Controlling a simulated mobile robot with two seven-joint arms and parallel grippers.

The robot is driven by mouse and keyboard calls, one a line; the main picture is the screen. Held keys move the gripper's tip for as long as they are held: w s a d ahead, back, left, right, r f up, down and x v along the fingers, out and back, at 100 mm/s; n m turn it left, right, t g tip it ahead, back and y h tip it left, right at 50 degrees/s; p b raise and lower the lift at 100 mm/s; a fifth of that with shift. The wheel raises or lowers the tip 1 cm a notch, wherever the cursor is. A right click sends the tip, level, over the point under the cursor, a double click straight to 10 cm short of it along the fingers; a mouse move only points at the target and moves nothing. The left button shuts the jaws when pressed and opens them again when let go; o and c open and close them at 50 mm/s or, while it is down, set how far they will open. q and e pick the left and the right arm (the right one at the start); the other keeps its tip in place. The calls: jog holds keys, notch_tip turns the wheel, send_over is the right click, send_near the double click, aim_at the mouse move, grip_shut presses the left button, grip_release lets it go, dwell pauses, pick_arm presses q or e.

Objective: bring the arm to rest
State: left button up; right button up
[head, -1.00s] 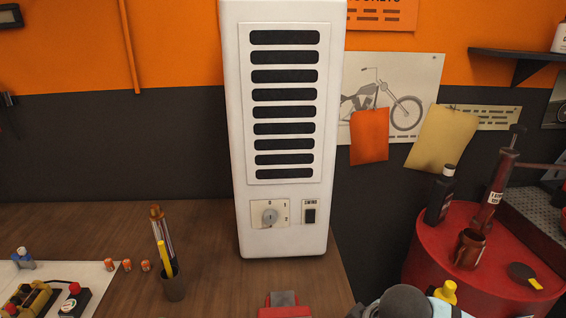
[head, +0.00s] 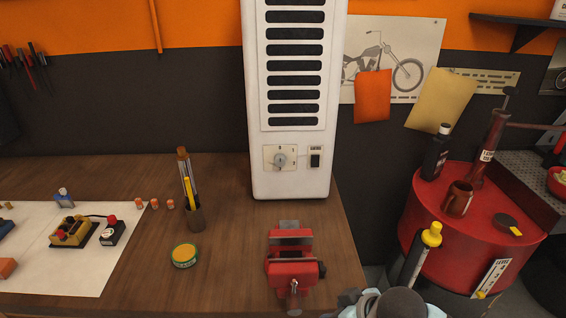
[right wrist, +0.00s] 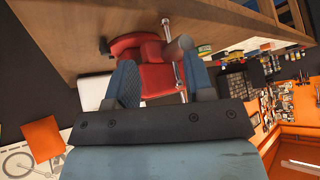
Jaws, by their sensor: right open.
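My right arm (head: 395,303) shows at the bottom edge of the head view, right of the red vise (head: 290,262) on the bench; its fingers cannot be made out there. In the right wrist view my right gripper (right wrist: 162,84) has its two blue-grey fingers apart, with nothing held between them. The red vise (right wrist: 150,68) shows beyond and between the fingers; how far off it is cannot be told. My left gripper is in neither current view.
A white heater-like cabinet (head: 290,175) stands at the back of the wooden bench (head: 235,285). A pen cup (head: 195,217), a round tin (head: 185,256) and a control box (head: 112,231) sit to its left. A red drum (head: 440,215) with bottles and tools stands right.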

pick_arm(q)
jog(key=shift+s, duration=0.3)
pick_arm(e)
jog(key=s+d+f+m+t+h, duration=0.1)
jog(key=s+d+f+m+t, duration=0.1)
jog(key=s+f, duration=0.4)
jog(key=s+d+f+m+t+h, duration=0.1)
jog(key=s+d+f+m+t, duration=0.2)
jog(key=s+d+f, duration=0.3)
notch_tip(320, 180, down, 4)
jog(key=shift+s+d+f+t+h, duration=0.3)
jog(key=shift+s+d+t, duration=0.15)
jog(key=shift+t, duration=0.15)
pick_arm(q)
jog(key=shift+r, duration=0.1)
pick_arm(e)
jog(key=shift+a, duration=0.1)
